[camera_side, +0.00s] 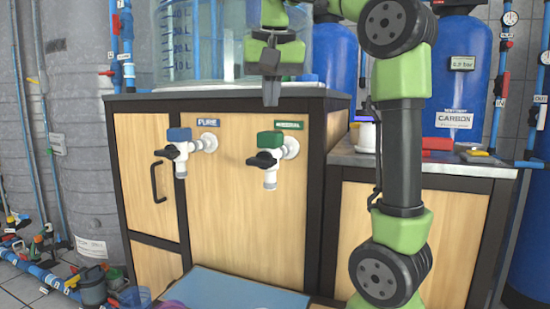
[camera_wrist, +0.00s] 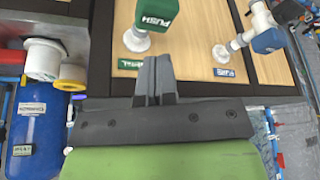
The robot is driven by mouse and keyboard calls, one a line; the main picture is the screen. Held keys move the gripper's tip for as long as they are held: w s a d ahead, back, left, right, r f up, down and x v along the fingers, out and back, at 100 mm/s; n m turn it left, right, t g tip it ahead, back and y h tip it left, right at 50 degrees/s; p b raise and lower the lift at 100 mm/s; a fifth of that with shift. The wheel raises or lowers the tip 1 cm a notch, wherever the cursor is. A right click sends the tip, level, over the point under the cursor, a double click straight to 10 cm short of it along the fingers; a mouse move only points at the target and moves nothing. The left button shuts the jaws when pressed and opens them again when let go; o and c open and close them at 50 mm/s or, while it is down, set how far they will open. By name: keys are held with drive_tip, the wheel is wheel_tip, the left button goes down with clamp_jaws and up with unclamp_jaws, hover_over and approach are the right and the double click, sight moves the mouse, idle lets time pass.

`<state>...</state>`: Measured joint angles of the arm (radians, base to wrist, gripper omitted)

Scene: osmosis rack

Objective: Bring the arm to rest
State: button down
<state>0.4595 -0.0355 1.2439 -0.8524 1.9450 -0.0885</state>
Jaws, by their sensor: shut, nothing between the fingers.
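My gripper (camera_side: 271,92) is shut and empty in the side view, pointing down in front of the cabinet's top edge, above the green-handled tap (camera_side: 270,140). In the wrist view my gripper (camera_wrist: 153,62) shows its fingers pressed together, with nothing between them. The green tap (camera_wrist: 155,14) shows just beyond the fingertips there. It appears apart from the fingers in the side view. My green and dark grey arm stands at the right of the side view.
A blue-handled tap (camera_side: 179,135) is left of the green one. The wooden cabinet (camera_side: 235,210) carries a large clear tank (camera_side: 190,45). Blue cylinders, one marked CARBON (camera_side: 462,75), stand at the right. A blue mat (camera_side: 235,290) lies below. Pipes and fittings clutter the lower left floor.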

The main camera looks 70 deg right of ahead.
drive_tip(key=shift+r, duration=0.65)
drive_tip(key=s+a+f+n+t+y, duration=0.2)
drive_tip(key=s+a+f+n+y, duration=0.1)
drive_tip(key=a+f, duration=0.4)
drive_tip(key=s+a+f+n+t+y, duration=0.2)
drive_tip(key=a+f+n, duration=0.3)
drive_tip(key=a+f, duration=0.3)
drive_tip(key=shift+s+a+t+y, duration=0.45)
drive_tip(key=shift+s+a, duration=0.3)
drive_tip(key=shift+a, duration=0.3)
drive_tip(key=shift+f, duration=0.1)
